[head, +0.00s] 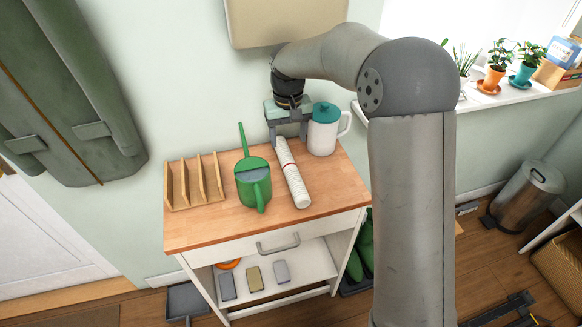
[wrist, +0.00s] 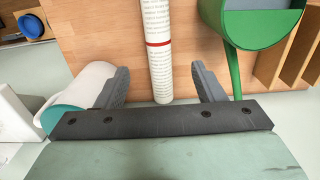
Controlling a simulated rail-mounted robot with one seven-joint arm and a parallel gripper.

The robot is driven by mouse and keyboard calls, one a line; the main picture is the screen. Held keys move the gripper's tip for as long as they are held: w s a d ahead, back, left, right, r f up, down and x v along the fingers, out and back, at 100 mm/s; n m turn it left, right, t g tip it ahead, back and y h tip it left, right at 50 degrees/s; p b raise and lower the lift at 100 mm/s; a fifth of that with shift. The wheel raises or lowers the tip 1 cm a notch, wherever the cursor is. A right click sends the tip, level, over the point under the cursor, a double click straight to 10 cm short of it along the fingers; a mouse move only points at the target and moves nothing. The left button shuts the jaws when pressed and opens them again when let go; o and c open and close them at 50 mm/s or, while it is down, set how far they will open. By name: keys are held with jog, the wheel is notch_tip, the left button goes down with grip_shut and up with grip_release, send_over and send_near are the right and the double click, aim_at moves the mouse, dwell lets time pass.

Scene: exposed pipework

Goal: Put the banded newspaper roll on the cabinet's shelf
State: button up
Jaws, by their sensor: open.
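The banded newspaper roll (head: 293,178) is a white printed cylinder with a red band, lying on the wooden top of the white cabinet (head: 342,230). The cabinet's open shelf (head: 310,262) is below the drawer. My gripper (head: 288,139) is open at the roll's far end, by the wall. In the wrist view the roll (wrist: 158,40) runs between the two grey fingers of my gripper (wrist: 163,86), with a gap on each side. The red band lies beyond the fingertips. I cannot tell how far the fingers are above the wooden top.
A green watering can (head: 253,183) stands left of the roll, with a wooden rack (head: 194,185) beyond it. A white jug with a teal lid (head: 323,132) stands close to the right of my gripper. Several small blocks (head: 254,279) occupy the shelf's left and middle; its right is clear.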

aim_at(290, 164)
notch_tip(290, 164, down, 11)
jog(key=shift+s+d+p, duration=0.1)
jog(key=shift+d+p, duration=0.05)
jog(key=shift+p, duration=0.95)
jog(key=c, duration=1.2)
jog(key=shift+r, duration=0.1)
